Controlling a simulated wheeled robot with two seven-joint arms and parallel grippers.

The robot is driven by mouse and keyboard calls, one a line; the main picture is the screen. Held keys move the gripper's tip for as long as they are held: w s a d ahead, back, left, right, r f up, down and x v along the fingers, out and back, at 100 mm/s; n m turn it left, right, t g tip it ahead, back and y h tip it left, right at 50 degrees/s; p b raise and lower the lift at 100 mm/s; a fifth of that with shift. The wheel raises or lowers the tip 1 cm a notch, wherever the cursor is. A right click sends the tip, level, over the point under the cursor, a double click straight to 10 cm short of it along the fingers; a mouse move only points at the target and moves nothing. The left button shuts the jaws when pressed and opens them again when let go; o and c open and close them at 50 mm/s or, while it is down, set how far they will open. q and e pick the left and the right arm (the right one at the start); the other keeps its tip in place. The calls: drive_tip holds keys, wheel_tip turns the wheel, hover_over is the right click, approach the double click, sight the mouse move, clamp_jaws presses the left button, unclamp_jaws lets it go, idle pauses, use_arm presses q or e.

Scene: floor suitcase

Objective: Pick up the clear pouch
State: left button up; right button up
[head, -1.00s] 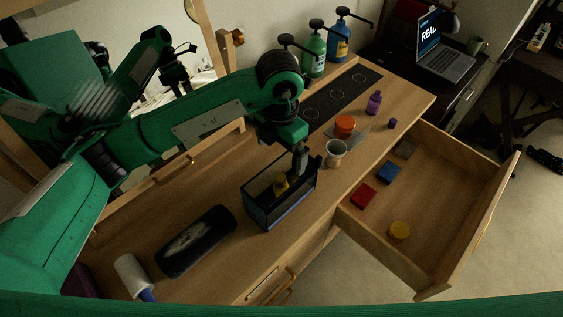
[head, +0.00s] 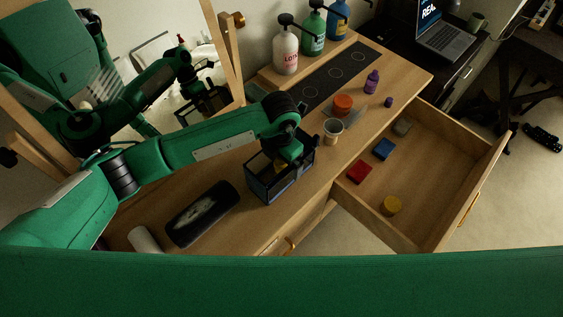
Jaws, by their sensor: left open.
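The clear pouch (head: 268,192) is box-shaped, with see-through sides and dark edges. It stands upright on the wooden dresser top near the front edge, and something yellow shows inside it. My left gripper (head: 298,163) is open at the pouch's upper right part, pointing down. My wrist covers part of the pouch's top, and the fingertips are mostly hidden, so I cannot tell whether they touch it. My right gripper is not in view.
An open drawer (head: 431,190) holds red, blue, grey and yellow items. A cup (head: 332,131) and an orange-red jar (head: 342,104) stand right of the pouch. A black case (head: 201,213) lies to its left. Pump bottles (head: 285,52) and a mirror (head: 150,60) are behind.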

use_arm(q)
drive_tip(key=shift+f, duration=0.5)
drive_tip(key=c, duration=0.8)
drive_tip(key=shift+r, duration=0.1)
drive_tip(key=shift+c, duration=0.2)
